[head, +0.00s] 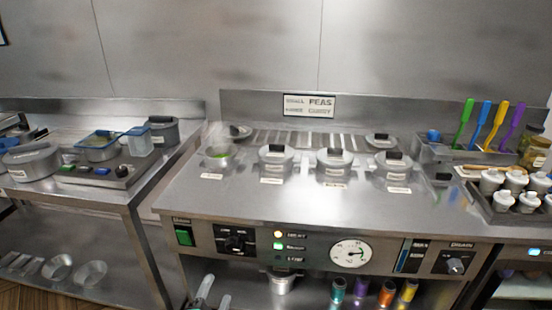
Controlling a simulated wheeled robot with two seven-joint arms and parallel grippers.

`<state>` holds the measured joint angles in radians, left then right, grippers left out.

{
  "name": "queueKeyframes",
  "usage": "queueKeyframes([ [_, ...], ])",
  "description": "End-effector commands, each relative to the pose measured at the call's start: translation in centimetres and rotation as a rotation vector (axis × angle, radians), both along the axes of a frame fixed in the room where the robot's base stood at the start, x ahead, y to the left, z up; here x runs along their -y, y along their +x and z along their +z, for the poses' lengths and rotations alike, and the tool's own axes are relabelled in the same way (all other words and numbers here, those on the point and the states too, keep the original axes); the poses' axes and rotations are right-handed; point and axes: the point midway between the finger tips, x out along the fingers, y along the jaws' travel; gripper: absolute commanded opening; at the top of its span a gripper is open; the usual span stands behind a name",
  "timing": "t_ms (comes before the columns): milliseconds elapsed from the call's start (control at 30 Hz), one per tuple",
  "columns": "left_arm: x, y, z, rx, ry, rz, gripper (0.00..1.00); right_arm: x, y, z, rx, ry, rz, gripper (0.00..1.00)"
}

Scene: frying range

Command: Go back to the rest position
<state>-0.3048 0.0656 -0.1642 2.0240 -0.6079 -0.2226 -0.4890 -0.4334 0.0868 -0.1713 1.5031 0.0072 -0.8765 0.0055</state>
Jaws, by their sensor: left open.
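My left gripper (213,295) shows at the bottom edge of the head view, in front of the range's lower front. Its two fingertips stand apart with nothing seen between them. The rest of that arm is cut off by the picture edge. My right gripper is not in the view.
The steel range (230,200) holds several lidded pots and an open pot with green contents (219,156). Its front panel has a round dial (351,253). A side counter (95,190) stands left. Coloured-handled utensils (486,125) and white-lidded jars (515,182) stand right.

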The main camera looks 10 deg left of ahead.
Motion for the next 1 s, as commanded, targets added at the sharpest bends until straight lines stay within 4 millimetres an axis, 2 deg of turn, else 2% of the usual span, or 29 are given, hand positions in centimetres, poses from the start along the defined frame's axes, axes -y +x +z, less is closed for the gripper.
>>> queueKeyframes([
  [67, 0.1, 0.0, -2.3, -0.057, -0.024, -0.002, 0.64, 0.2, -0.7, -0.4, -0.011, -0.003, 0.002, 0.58],
  [133, 0.2, -0.2, -5.7, -0.134, -0.065, -0.002, 0.64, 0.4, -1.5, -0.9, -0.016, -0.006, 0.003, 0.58],
  [267, 0.2, -1.9, -14.1, -0.328, -0.170, 0.016, 0.64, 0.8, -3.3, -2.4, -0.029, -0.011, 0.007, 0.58],
  [300, 0.2, -2.9, -16.8, -0.391, -0.203, 0.028, 0.64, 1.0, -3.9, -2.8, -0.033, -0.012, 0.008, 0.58],
  [400, -0.1, -6.0, -23.2, -0.544, -0.285, 0.069, 0.64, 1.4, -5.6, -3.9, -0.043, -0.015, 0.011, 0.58],
  [467, -0.4, -8.4, -26.8, -0.634, -0.333, 0.102, 0.64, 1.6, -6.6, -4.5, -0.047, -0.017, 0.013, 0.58],
  [500, -0.7, -10.2, -29.0, -0.692, -0.365, 0.127, 0.64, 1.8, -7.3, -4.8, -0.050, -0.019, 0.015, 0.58],
  [567, -1.1, -13.2, -32.2, -0.781, -0.411, 0.171, 0.64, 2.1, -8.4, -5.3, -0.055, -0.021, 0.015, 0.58],
  [600, -1.4, -15.3, -34.2, -0.838, -0.438, 0.202, 0.64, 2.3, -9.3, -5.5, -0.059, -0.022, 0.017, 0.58],
  [667, -2.0, -18.8, -36.9, -0.922, -0.479, 0.256, 0.64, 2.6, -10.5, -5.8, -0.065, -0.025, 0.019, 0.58],
  [700, -2.4, -21.2, -38.5, -0.977, -0.506, 0.295, 0.64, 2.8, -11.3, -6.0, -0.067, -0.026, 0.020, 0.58],
  [833, -3.8, -29.7, -42.6, -1.141, -0.582, 0.435, 0.64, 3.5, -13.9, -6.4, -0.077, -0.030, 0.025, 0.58],
  [900, -4.6, -34.0, -44.0, -1.213, -0.612, 0.509, 0.64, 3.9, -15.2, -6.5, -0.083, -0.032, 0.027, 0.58],
  [1000, -5.5, -39.0, -45.2, -1.290, -0.643, 0.602, 0.64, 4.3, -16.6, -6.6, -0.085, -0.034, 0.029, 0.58],
])
